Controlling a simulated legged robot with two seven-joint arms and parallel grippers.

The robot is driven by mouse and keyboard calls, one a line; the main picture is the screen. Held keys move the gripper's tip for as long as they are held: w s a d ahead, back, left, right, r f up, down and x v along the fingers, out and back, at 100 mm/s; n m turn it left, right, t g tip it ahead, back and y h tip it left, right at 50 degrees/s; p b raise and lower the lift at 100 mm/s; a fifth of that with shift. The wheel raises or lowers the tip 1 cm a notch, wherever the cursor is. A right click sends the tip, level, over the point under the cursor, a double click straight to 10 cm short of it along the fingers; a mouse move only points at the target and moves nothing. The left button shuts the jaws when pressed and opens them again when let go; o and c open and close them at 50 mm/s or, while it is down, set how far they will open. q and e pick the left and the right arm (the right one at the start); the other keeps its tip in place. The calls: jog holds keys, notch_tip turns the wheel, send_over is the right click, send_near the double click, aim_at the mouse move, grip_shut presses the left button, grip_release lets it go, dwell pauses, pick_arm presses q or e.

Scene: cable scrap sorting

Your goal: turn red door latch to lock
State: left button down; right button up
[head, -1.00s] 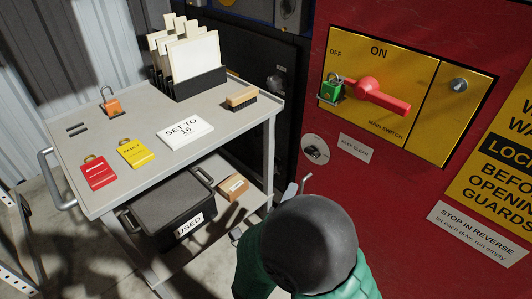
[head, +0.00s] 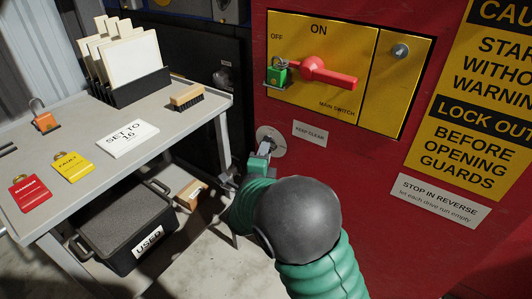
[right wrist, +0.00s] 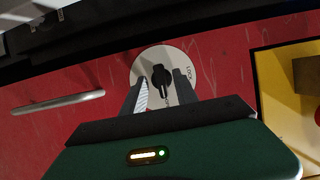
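The latch on the red door is a round pale disc (head: 271,140) with a black turn knob (right wrist: 161,80) at its middle. In the right wrist view the word LOCK reads at the disc's right side, and the knob's narrow end points down, away from that word. Lettering below the knob is partly hidden. My right gripper (head: 262,156) is at the disc in the head view. In the right wrist view its two fingers (right wrist: 161,84) are apart, one on each side of the knob, with gaps visible; contact cannot be told. My left gripper is not in view.
A yellow switch panel (head: 398,90) with a red handle (head: 328,73) and green padlock (head: 277,76) is above the latch. A grey cart (head: 185,125) stands left, with a USED bin (head: 125,230) below. A bar handle (right wrist: 58,103) is beside the disc.

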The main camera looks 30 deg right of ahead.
jog(key=shift+c, duration=0.4)
grip_shut()
jog(key=shift+w+a+r+n+g+p, duration=0.15)
jog(key=shift+n+g+p, duration=1.6)
jog(key=shift+p, duration=3.4)
jog(key=shift+w+a+r+n+g+p, duration=0.15)
jog(key=shift+n+g+p, duration=0.65)
jog(key=shift+n+p, duration=3.1)
jog(key=shift+w+r+n+g+p, duration=0.15)
jog(key=shift+n+g+p, duration=1)
jog(key=shift+p, duration=5.2)
jog(key=shift+s, duration=0.1)
